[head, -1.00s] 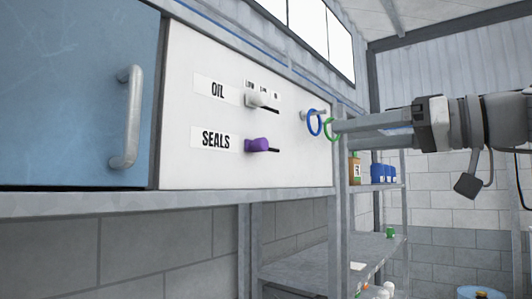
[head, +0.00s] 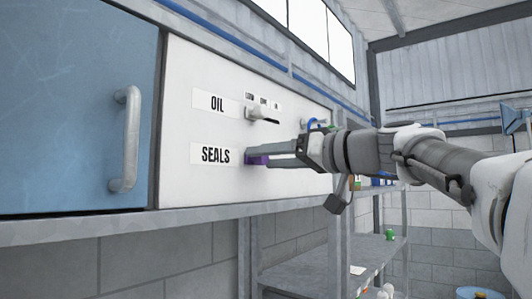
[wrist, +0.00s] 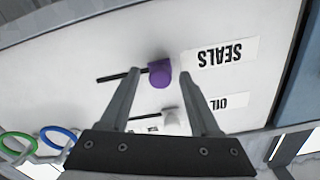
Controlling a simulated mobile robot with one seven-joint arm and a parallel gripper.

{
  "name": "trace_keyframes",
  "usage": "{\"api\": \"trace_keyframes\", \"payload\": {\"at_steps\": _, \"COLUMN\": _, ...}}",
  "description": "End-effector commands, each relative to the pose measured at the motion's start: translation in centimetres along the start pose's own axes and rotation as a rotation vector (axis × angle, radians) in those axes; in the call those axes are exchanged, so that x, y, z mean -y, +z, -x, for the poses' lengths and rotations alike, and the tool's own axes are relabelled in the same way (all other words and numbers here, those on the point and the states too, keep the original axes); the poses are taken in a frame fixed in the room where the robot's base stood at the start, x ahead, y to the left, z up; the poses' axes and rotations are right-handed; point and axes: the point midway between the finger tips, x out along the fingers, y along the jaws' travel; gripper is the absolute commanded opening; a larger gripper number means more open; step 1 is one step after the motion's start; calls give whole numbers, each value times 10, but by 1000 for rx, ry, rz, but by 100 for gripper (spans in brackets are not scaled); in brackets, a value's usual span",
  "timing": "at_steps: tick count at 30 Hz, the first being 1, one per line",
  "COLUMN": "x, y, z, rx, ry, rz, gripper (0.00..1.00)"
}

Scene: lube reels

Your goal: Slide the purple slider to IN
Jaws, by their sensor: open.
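The purple slider (head: 257,161) is a short knob on the white panel (head: 185,75), beside the SEALS label (head: 215,155). It sits at the label end of its dark slot, which shows clearly in the wrist view. My gripper (head: 260,155) is open at the panel, with its fingers partly hiding the knob in the head view. In the wrist view, the purple knob (wrist: 160,74) lies between the two spread fingertips (wrist: 160,64), with a gap visible to the right finger; contact with the left finger is unclear.
A white slider (head: 262,115) beside the OIL label (head: 216,102) is just above. Blue (wrist: 60,136) and green (wrist: 17,146) rings hang at the panel's far end. A blue door with a metal handle (head: 127,140) is left. Metal shelves (head: 310,265) stand below and behind.

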Motion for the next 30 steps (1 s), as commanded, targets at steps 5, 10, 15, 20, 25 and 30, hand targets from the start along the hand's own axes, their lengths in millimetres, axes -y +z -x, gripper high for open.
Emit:
{"api": "trace_keyframes", "payload": {"at_steps": 5, "x": 0, "y": 0, "z": -6, "rx": 1, "ry": -1, "rz": 1, "gripper": 63}}
{"api": "trace_keyframes", "payload": {"at_steps": 10, "x": 0, "y": 0, "z": -6, "rx": 0, "ry": 0, "rz": 1, "gripper": 63}}
{"api": "trace_keyframes", "payload": {"at_steps": 15, "x": 0, "y": 0, "z": -6, "rx": 0, "ry": 0, "rz": 1, "gripper": 38}}
{"api": "trace_keyframes", "payload": {"at_steps": 20, "x": 0, "y": 0, "z": -6, "rx": 0, "ry": 0, "rz": 0, "gripper": 9}}
{"api": "trace_keyframes", "payload": {"at_steps": 25, "x": 0, "y": 0, "z": -6, "rx": 0, "ry": 0, "rz": 1, "gripper": 0}}
{"api": "trace_keyframes", "payload": {"at_steps": 30, "x": 0, "y": 0, "z": -6, "rx": 0, "ry": 0, "rz": 1, "gripper": 0}}
